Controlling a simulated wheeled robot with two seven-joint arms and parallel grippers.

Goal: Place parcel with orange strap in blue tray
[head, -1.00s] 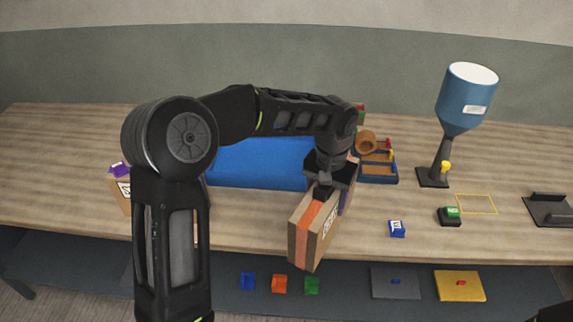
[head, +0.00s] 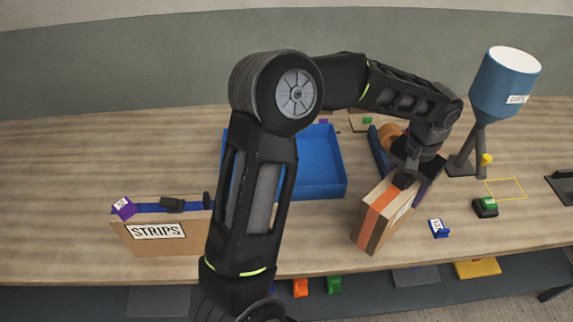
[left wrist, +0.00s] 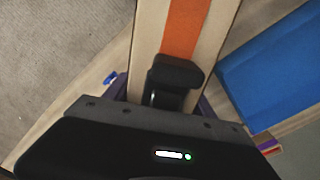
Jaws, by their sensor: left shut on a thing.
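The parcel (head: 400,213) is a tan box with an orange strap around it. My left gripper (head: 404,181) is shut on its upper end and holds it tilted, right of the blue tray and near the table's front edge. I cannot tell whether its lower end touches the table. In the left wrist view the parcel (left wrist: 150,28) runs up from the gripper (left wrist: 175,82). The blue tray (head: 325,178) lies left of and behind the parcel, partly hidden by my left arm. It also shows in the left wrist view (left wrist: 275,68). My right gripper is out of view.
A box labelled STRIPS (head: 155,240) stands at the left front. A blue hopper on a stand (head: 503,85) is at the right back. The far left tabletop is clear.

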